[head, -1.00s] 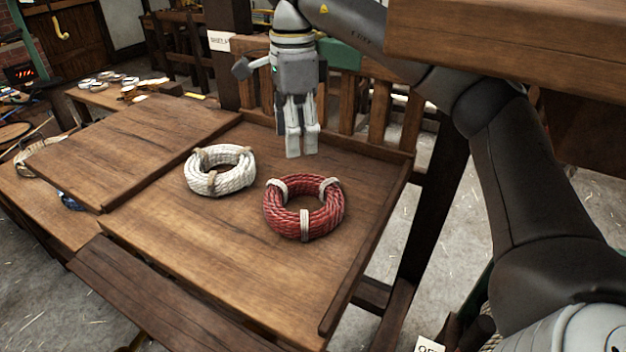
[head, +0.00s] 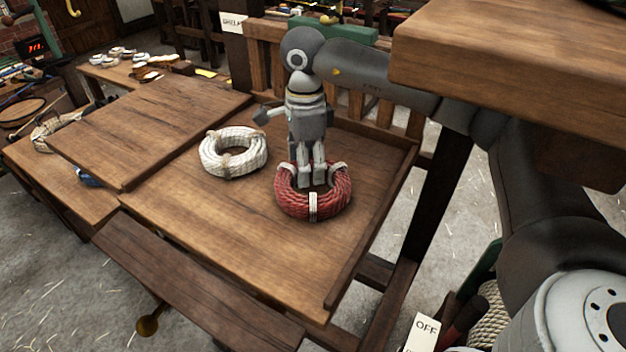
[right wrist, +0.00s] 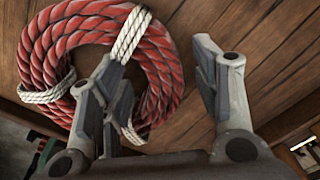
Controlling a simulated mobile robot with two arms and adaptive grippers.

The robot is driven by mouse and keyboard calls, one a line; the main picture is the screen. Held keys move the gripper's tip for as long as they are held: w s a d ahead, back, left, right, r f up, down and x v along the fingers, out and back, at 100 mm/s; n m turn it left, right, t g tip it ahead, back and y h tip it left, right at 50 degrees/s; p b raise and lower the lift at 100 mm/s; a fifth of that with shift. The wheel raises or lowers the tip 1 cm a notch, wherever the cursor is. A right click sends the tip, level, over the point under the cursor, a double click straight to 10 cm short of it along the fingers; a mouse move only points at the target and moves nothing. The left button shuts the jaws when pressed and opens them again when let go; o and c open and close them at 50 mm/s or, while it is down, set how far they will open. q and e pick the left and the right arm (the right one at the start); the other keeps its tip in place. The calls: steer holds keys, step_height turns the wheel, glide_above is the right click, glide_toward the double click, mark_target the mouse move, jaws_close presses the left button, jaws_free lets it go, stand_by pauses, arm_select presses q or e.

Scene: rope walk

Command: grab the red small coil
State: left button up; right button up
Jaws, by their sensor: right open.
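The red coil (head: 322,206) lies flat on the wooden bench top, bound with several white ties. My right gripper (head: 312,180) points down at the far side of its ring, with the fingertips overlapping the coil in the head view. In the right wrist view the red coil (right wrist: 60,50) fills the upper left. There the right gripper (right wrist: 158,58) is open, one finger over the ring's middle side and the other over bare wood outside it. Part of the ring shows between the fingers. I cannot tell whether they touch it. My left gripper is not in view.
A white coil (head: 234,152) lies just left of the red one. A raised board (head: 150,135) is farther left. A slatted rail (head: 345,95) runs behind the bench, and a thick wooden beam (head: 510,70) juts in at upper right. The bench front is clear.

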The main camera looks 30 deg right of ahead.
steer(key=shift+r, duration=0.1)
jaws_close()
stand_by(0.4)
